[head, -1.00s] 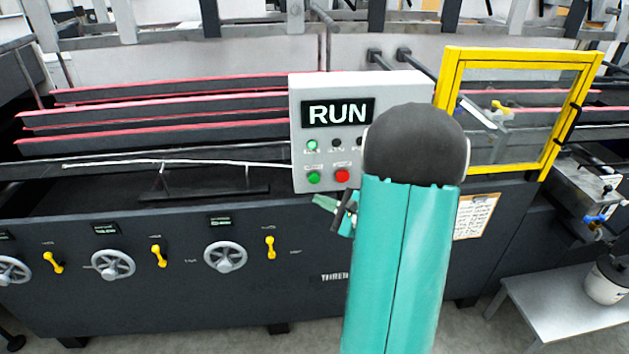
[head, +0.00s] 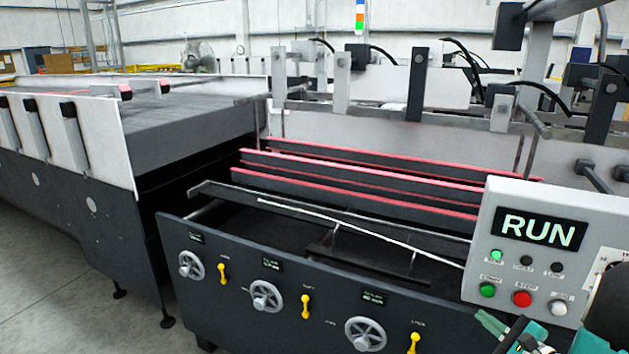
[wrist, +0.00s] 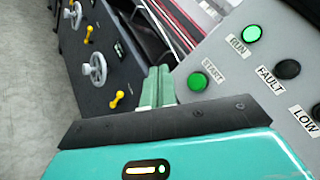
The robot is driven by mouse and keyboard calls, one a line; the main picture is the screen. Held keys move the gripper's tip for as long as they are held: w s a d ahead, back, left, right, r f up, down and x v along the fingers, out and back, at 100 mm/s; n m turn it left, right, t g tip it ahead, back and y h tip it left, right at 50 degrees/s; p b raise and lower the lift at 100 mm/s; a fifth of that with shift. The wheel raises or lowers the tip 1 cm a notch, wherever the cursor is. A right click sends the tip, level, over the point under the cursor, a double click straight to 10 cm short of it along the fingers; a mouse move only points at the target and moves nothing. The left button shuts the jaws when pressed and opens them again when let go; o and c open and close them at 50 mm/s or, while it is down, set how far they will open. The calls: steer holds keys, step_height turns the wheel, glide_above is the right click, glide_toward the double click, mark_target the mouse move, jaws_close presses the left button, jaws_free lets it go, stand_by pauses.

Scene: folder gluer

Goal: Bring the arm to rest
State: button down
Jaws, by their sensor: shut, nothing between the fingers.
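My gripper (head: 490,322) shows at the lower right of the head view, below the control box (head: 480,270), with only part of my arm in frame. In the wrist view its green fingers (wrist: 157,88) are closed together with nothing between them. They appear apart from the box and its green START button (wrist: 197,82). The box's display (head: 540,230) reads RUN, and the green RUN lamp (wrist: 252,33) is lit. The FAULT lamp (wrist: 288,69) is dark. A red STOP button (head: 522,299) sits beside the green button on the box.
The folder gluer's dark front panel (head: 240,318) carries handwheels (head: 266,296) and yellow levers (head: 306,306). Red-edged rails (head: 350,172) run behind it. A long conveyor section (head: 190,112) stands at the left. Open grey floor (head: 60,285) lies at the lower left.

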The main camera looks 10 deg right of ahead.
steer(key=s+a+r+n+g+y, duration=0.2)
steer(key=a+n+g, duration=0.2)
steer(key=a, duration=0.5)
steer(key=s+a+r+n+g+y, duration=0.1)
steer(key=a+r+n+g, duration=0.15)
steer(key=a+n, duration=0.4)
steer(key=s+a+r+n+g+y, duration=0.1)
steer(key=s+a+n+g+y, duration=0.2)
steer(key=a, duration=0.7)
steer(key=s+a+r+n+g+h, duration=0.1)
steer(key=s+a+r+n+h, duration=0.3)
steer(key=s+n+h, duration=0.4)
steer(key=shift+s+r+n+h, duration=0.3)
steer(key=shift+r+n+h, duration=0.2)
steer(key=shift+n+h, duration=0.55)
